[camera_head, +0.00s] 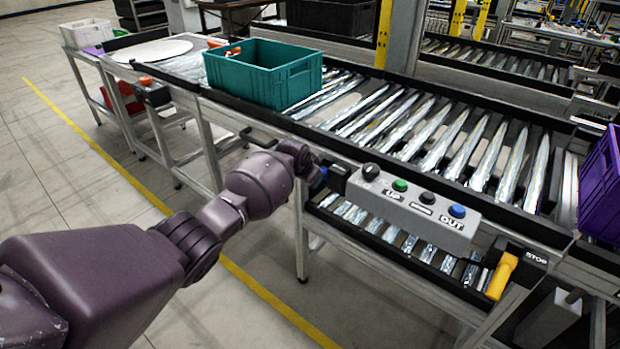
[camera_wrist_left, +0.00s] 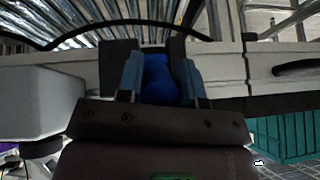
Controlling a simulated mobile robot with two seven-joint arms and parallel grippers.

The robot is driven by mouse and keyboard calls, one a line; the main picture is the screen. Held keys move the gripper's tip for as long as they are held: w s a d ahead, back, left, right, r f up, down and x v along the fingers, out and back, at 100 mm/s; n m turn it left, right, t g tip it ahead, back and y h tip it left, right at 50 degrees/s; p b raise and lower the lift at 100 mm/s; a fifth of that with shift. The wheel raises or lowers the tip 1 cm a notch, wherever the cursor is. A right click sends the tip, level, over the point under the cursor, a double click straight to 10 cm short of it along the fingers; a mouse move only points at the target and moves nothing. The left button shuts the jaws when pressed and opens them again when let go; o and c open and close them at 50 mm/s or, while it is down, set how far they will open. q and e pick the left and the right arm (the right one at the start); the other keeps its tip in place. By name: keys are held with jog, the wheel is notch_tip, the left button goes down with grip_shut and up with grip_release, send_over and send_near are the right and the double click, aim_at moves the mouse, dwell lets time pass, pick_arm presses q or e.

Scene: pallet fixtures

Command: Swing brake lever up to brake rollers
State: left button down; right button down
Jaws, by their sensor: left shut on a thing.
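My left gripper (camera_head: 322,172) reaches the front rail of the roller conveyor (camera_head: 400,184), just left of the grey control box. In the left wrist view its two fingers (camera_wrist_left: 160,84) are shut on a rounded blue handle (camera_wrist_left: 160,68), which appears to be the brake lever's grip. In the head view only a bit of blue shows there; my wrist and fingers hide the rest. The lever's angle cannot be told. My right gripper is not in view.
A grey control box (camera_head: 410,209) with UP and OUT labels sits right of my gripper. A yellow lever (camera_head: 502,275) hangs by a STOP label. A teal crate (camera_head: 263,73) stands on the conveyor's left end. A purple crate (camera_head: 600,190) is at the right edge.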

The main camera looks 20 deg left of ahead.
pick_arm(q)
jog(key=c, duration=0.8)
grip_release()
jog(key=shift+s+r+p, duration=0.2)
jog(key=shift+r+p, duration=0.15)
jog(key=shift+r, duration=0.25)
jog(key=p+v, duration=0.3)
jog(key=v, duration=0.6)
jog(key=shift+s+a+r, duration=0.1)
jog(key=shift+s, duration=0.2)
